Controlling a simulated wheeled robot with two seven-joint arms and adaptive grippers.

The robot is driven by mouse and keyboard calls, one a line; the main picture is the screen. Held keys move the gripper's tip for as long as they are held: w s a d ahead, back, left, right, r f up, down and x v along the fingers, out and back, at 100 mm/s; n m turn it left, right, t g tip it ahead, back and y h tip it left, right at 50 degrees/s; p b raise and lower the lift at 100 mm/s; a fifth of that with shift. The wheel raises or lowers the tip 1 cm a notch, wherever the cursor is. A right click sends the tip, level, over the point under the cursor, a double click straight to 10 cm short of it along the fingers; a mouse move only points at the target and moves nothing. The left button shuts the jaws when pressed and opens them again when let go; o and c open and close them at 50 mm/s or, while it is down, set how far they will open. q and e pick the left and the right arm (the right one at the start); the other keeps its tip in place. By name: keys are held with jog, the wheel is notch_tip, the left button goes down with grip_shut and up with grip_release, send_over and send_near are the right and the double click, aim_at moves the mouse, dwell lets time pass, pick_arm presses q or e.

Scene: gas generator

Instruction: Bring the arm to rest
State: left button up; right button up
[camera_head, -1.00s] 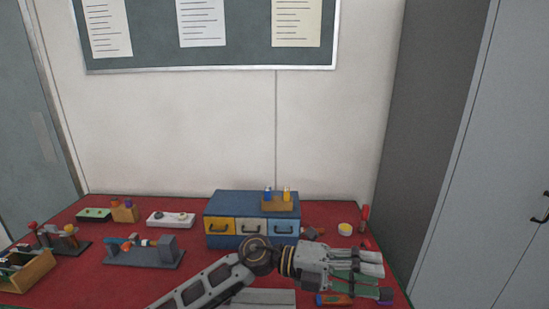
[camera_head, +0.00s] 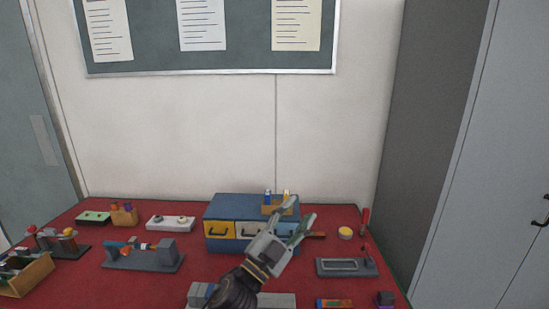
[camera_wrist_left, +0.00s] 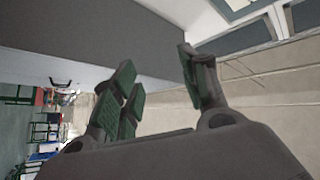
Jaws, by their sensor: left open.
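My left gripper (camera_head: 292,222) is in front of the blue drawer box in the head view, its fingers pointing up and to the right. It is open and empty, with green finger pads. In the left wrist view its spread fingers (camera_wrist_left: 155,85) show with nothing between them; the wall and grey cabinet lie beyond. My left arm comes up from the bottom edge of the head view. My right gripper is not in view.
The blue drawer box (camera_head: 222,209) stands on the red table (camera_head: 130,284). A grey tray fixture (camera_head: 346,267) is at the right, a grey device (camera_head: 145,258) and an open wooden box (camera_head: 28,277) at the left. The wall behind is bare below the noticeboard (camera_head: 160,40).

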pick_arm(q)
jog(key=a+f+n+g+y, duration=0.3)
jog(key=a+f+n+y, duration=1)
jog(key=a+f, duration=0.6)
jog(key=s+a+f+n+g+y, duration=0.1)
jog(key=s+a+f+g, duration=0.4)
jog(key=s+f, duration=0.5)
jog(key=s+a+f+n+g+y, duration=0.1)
jog(key=s+a+f+g, duration=0.2)
jog(key=s+f+g, duration=0.55)
jog(key=s+a+f+t, duration=0.1)
jog(key=s+f, duration=0.2)
jog(key=f, duration=1.2)
jog(key=s+a+f+t, duration=0.1)
jog(key=s+a+f, duration=0.1)
jog(key=f, duration=1.3)
jog(key=s+a+f, duration=0.4)
jog(key=s+f, duration=0.6)
jog(key=s+a+f+g+y+p, duration=0.1)
jog(key=s+a+f, duration=0.2)
jog(key=s+f, duration=0.7)
jog(key=shift+s+a+m, duration=0.3)
jog(key=shift+s+a, duration=0.05)
jog(key=shift+s, duration=0.25)
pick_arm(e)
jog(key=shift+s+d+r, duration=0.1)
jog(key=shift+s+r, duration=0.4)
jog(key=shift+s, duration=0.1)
